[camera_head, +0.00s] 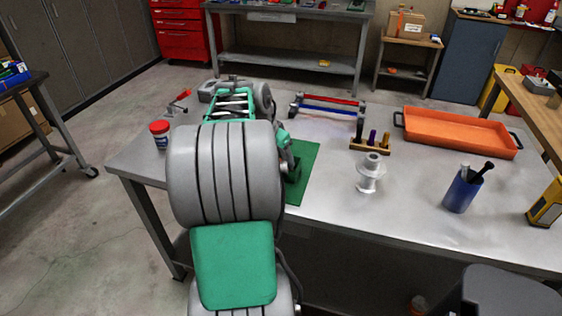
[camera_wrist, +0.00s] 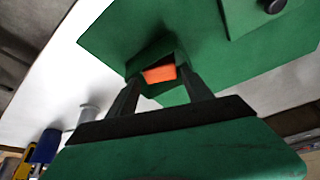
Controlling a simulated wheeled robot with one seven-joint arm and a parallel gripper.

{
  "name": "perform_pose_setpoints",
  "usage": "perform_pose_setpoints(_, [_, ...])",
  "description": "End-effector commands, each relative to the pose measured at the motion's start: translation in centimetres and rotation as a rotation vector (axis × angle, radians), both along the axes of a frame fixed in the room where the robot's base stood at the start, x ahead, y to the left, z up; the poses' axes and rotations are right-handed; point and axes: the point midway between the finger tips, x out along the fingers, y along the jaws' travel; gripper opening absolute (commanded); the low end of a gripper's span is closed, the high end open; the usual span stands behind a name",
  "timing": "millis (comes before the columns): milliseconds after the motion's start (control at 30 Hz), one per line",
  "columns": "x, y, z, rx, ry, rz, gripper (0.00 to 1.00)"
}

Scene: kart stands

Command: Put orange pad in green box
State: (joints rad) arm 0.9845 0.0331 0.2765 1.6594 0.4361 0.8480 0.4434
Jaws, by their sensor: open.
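In the wrist view, the orange pad (camera_wrist: 160,74) shows as a small block at the mouth of the green box (camera_wrist: 152,52). It seems to be inside the box walls, but I cannot tell whether it rests on the bottom. My gripper (camera_wrist: 160,79) is open, its dark fingers on either side of the pad. I cannot tell whether they touch it. In the head view, the green box (camera_head: 294,190) is partly hidden by my arm, and the pad and fingertips are hidden.
The box stands on a green mat (camera_head: 308,165) on the metal table (camera_head: 330,215). To the right are a silver spool-like part (camera_head: 371,174), a tool rack (camera_head: 370,147), an orange tray (camera_head: 457,135) and a blue cup (camera_head: 462,192).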

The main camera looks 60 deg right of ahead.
Motion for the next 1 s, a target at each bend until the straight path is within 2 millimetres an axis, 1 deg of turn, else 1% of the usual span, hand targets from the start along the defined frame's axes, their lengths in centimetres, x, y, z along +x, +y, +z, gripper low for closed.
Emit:
perform_pose_setpoints(33, [0.2,0.4,1.4,-0.004,-0.003,0.002,0.59])
perform_pose_setpoints(100, [0.4,1.2,3.2,-0.004,-0.003,0.003,0.59])
perform_pose_setpoints(200, [0.6,2.1,5.5,-0.004,-0.003,0.002,0.59])
perform_pose_setpoints(300, [0.7,2.8,7.3,-0.001,-0.001,0.002,0.59])
perform_pose_setpoints(400, [0.8,3.3,8.2,0.000,0.000,0.002,0.59])
perform_pose_setpoints(533, [1.0,3.6,8.6,0.001,0.001,0.008,0.59])
perform_pose_setpoints(567, [1.3,4.0,8.5,0.002,0.001,0.025,0.59])
perform_pose_setpoints(633, [3.2,6.0,8.2,0.012,0.009,0.122,0.59])
perform_pose_setpoints(667, [4.5,7.5,7.9,0.019,0.014,0.193,0.59])
perform_pose_setpoints(700, [6.5,10.2,7.4,0.029,0.023,0.311,0.59])
perform_pose_setpoints(733, [8.0,12.7,6.9,0.038,0.032,0.418,0.59])
perform_pose_setpoints(767, [9.4,15.7,6.3,0.049,0.042,0.536,0.59])
perform_pose_setpoints(800, [11.0,19.9,5.4,0.064,0.054,0.706,0.59])
perform_pose_setpoints(833, [11.9,23.3,4.6,0.073,0.063,0.836,0.59])
perform_pose_setpoints(867, [12.5,26.6,3.7,0.084,0.072,0.966,0.59])
perform_pose_setpoints(900, [12.6,31.0,2.6,0.099,0.084,1.133,0.59])
perform_pose_setpoints(967, [12.1,36.8,0.9,0.118,0.099,1.361,0.59])
perform_pose_setpoints(1000, [11.3,40.0,-0.2,0.129,0.107,1.492,0.59])
